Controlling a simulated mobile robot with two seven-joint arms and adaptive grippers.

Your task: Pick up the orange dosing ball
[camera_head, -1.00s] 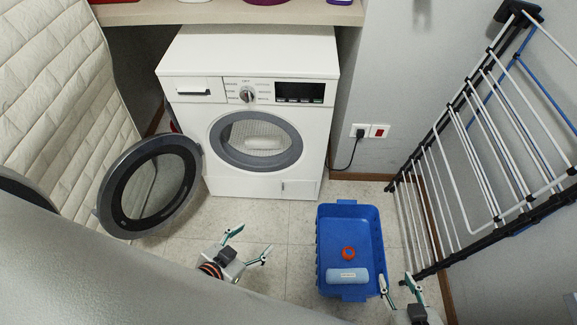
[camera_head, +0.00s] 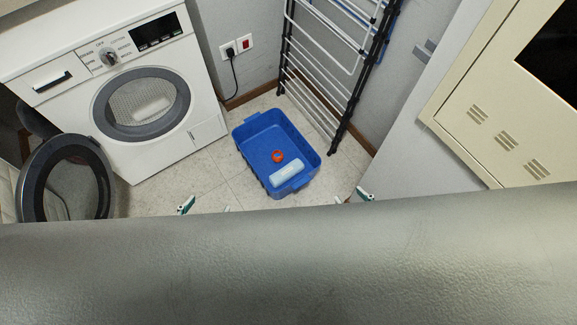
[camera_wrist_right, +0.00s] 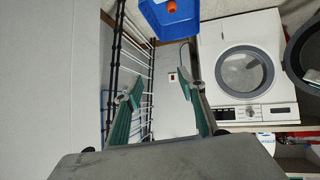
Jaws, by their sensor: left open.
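The orange dosing ball (camera_head: 278,156) lies inside a blue bin (camera_head: 246,124) on the floor, beside a pale blue-white cylinder (camera_head: 286,173). The ball also shows in the right wrist view (camera_wrist_right: 174,12), at the top edge. My left gripper (camera_head: 206,206) is open and empty, left of and nearer than the bin; only its fingertips show. My right gripper (camera_head: 352,196) shows only its fingertips, right of and nearer than the bin. In the right wrist view its fingers (camera_wrist_right: 160,84) are spread, with nothing between them. Both grippers are apart from the ball.
A white washing machine (camera_head: 160,158) stands at the left, its round door (camera_head: 38,180) swung open. A drying rack (camera_head: 310,108) leans by the wall behind the bin. A cream panel (camera_head: 470,115) is at the right. My own grey link covers the lower picture.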

